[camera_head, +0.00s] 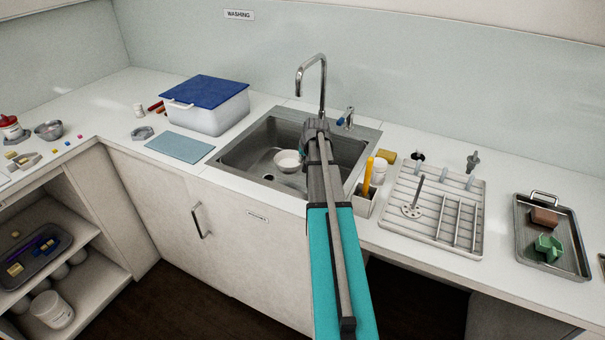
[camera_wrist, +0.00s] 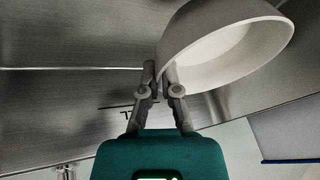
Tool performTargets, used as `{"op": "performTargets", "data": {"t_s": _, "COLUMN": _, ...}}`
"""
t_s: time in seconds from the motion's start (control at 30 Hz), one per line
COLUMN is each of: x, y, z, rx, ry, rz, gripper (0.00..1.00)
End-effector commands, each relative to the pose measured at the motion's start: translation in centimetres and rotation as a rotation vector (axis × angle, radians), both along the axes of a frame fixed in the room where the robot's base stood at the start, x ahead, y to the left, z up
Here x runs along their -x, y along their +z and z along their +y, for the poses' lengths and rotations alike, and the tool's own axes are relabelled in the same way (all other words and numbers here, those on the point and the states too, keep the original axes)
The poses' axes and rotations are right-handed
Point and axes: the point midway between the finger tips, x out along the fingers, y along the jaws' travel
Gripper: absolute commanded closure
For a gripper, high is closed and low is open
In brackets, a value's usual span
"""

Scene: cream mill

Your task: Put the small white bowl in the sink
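The small white bowl (camera_head: 287,162) shows within the opening of the steel sink (camera_head: 244,150), near its middle and just left of my gripper (camera_head: 304,154). In the wrist view the bowl (camera_wrist: 225,45) fills the upper right, with its rim at the fingertips of my gripper (camera_wrist: 161,72). The two fingers are close together, one on each side of the bowl's wall, and appear shut on it. Brushed steel of the sink (camera_wrist: 60,100) lies behind. I cannot tell whether the bowl touches the sink floor. My arm hides the sink's right part.
A tap (camera_head: 322,80) rises behind my gripper at the sink's back edge. A lidded blue-and-white tub (camera_head: 215,118) and blue mat (camera_head: 180,146) are left. A brush holder (camera_head: 364,204), drying rack (camera_head: 455,240) and metal tray (camera_head: 575,258) are right.

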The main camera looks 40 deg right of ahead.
Motion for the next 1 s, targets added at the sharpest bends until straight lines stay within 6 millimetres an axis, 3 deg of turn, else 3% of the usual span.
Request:
{"op": "performTargets", "data": {"t_s": 0.03, "x": -0.5, "y": -0.9, "z": -0.3, "rx": 0.0, "ry": 0.0, "rz": 0.0, "gripper": 1.0}}
{"op": "performTargets", "data": {"t_s": 0.2, "x": -1.0, "y": -1.6, "z": -0.7, "rx": 0.0, "ry": -0.001, "rz": 0.0, "gripper": 1.0}}
{"op": "performTargets", "data": {"t_s": 0.73, "x": -1.3, "y": -1.9, "z": -0.9, "rx": 0.0, "ry": -0.001, "rz": -0.001, "gripper": 1.0}}
{"op": "performTargets", "data": {"t_s": 1.0, "x": -1.8, "y": -4.0, "z": -1.3, "rx": 0.0, "ry": -0.001, "rz": 0.0, "gripper": 1.0}}
